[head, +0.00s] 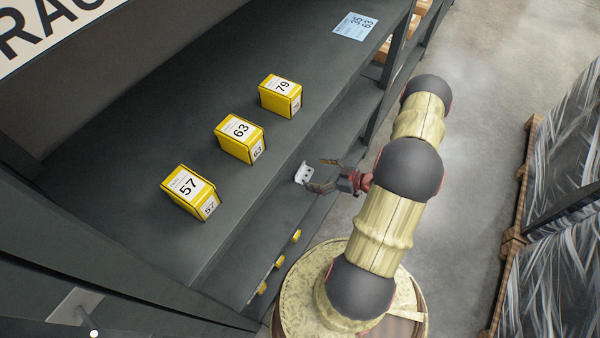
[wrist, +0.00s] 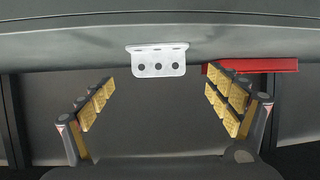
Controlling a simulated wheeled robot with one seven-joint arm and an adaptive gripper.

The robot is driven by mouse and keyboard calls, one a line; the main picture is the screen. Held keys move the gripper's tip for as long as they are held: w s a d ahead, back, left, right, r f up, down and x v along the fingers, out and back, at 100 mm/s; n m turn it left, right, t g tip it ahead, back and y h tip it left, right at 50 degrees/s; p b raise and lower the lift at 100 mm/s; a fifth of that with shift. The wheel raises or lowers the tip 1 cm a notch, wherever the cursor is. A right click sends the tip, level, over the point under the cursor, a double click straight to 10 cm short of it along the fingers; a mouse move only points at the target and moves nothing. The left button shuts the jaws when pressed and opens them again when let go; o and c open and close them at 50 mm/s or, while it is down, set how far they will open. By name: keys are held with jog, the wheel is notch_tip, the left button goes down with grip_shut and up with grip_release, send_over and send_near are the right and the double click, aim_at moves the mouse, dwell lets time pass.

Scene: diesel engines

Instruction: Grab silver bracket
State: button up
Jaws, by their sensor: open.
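The silver bracket (head: 303,173) is a small angled plate at the front edge of the dark shelf in the head view. In the wrist view the bracket (wrist: 157,62) shows a front face with a row of three dark holes and a narrow top flange. It sits upper centre, beyond the fingertips. My gripper (head: 327,174) is right of the bracket in the head view. In the wrist view my gripper (wrist: 160,88) has its two yellow-padded fingers spread wide, with nothing between them. Whether a fingertip touches the bracket cannot be told from the head view.
Three yellow boxes, marked 57 (head: 188,193), 63 (head: 240,139) and 79 (head: 281,96), stand on the dark shelf (head: 190,120). A red bar (wrist: 250,65) lies right of the bracket in the wrist view. Wrapped pallets (head: 550,230) stand at the right; grey floor lies between.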

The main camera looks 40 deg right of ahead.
aim_at(301, 170)
jog(key=b+x, duration=0.1)
jog(key=x, duration=0.4)
jog(key=shift+w+f+b, duration=0.2)
jog(key=shift+w+b, duration=0.2)
jog(key=shift+c, duration=1.1)
jog(key=c, duration=1.1)
jog(key=shift+c, duration=0.7)
jog(key=shift+r, duration=0.1)
